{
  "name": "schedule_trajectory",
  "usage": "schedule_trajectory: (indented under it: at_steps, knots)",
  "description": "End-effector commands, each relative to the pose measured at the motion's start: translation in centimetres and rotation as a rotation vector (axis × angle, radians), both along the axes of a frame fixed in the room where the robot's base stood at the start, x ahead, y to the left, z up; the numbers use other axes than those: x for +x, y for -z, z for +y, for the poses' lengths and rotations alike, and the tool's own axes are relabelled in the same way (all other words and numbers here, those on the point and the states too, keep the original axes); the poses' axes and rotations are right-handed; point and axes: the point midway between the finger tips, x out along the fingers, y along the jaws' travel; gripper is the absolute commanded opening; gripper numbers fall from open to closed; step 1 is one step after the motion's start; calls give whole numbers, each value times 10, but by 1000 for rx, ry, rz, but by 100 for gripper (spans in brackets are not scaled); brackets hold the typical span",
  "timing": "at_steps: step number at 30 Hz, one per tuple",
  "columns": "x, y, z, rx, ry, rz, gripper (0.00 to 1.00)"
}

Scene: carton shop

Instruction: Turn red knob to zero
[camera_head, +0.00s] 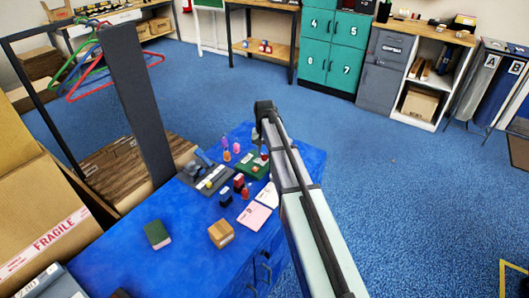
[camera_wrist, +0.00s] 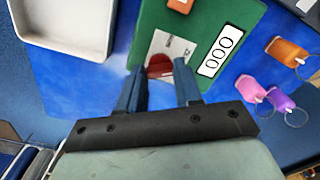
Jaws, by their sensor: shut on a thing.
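The red knob (camera_wrist: 159,67) sits on a pale label on the green panel (camera_wrist: 204,22) in the wrist view, between my fingertips. My gripper (camera_wrist: 161,76) is shut on the knob, with one blue-grey finger on each side of it. Its pointer and scale are too small or too covered to read. A white plate reading "000" (camera_wrist: 215,50) is on the panel to the right of the knob. In the head view the green panel (camera_head: 247,167) lies on the blue table, partly behind my arm.
Orange (camera_wrist: 287,51), pink (camera_wrist: 250,88) and purple (camera_wrist: 280,100) key tags lie right of the panel in the wrist view. A white tray (camera_wrist: 70,47) is at upper left. A small carton (camera_head: 221,233), pink paper (camera_head: 254,215) and green book (camera_head: 158,234) lie on the blue table (camera_head: 185,270).

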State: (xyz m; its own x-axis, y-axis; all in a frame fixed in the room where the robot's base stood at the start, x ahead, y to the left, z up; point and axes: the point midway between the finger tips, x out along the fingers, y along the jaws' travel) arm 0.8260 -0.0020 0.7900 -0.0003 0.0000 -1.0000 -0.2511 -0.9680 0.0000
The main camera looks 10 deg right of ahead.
Motion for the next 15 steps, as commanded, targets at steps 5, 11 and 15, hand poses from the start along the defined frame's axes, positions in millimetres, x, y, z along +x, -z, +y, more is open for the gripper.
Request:
schedule_trajectory:
  at_steps: [5, 11, 15]
  knots:
    - [1, 0, 0, 0, 0, -1, 4]
    - [1, 0, 0, 0, -1, -1, 44]
    - [0, 0, 0, 0, -1, -1, 57]
